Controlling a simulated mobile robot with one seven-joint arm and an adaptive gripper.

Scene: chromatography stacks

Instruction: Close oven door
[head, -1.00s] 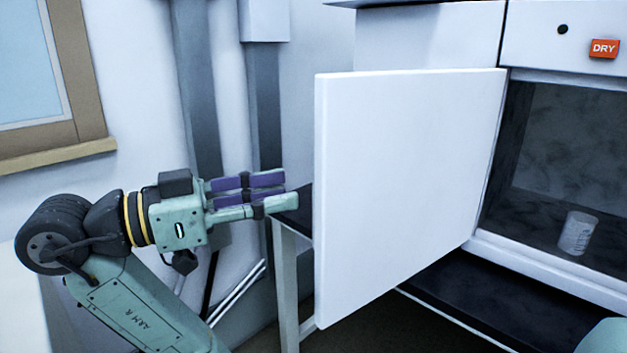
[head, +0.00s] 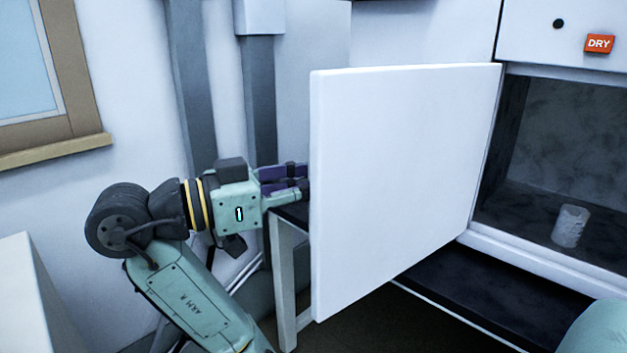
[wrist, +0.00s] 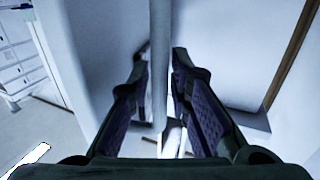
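The white oven door (head: 405,185) stands wide open in the head view, swung out to the left of the oven (head: 545,150). My gripper (head: 302,180) is at the door's free left edge, and its fingertips pass out of sight behind the panel. Whether they touch the door cannot be told. In the wrist view my gripper's two purple-padded fingers (wrist: 161,90) are apart.
A glass beaker (head: 571,226) stands inside the oven near its opening. An orange DRY label (head: 599,44) is above the opening. A dark-topped table with a pale leg (head: 286,280) stands beside the door's free edge. Grey wall posts (head: 262,100) rise behind my gripper.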

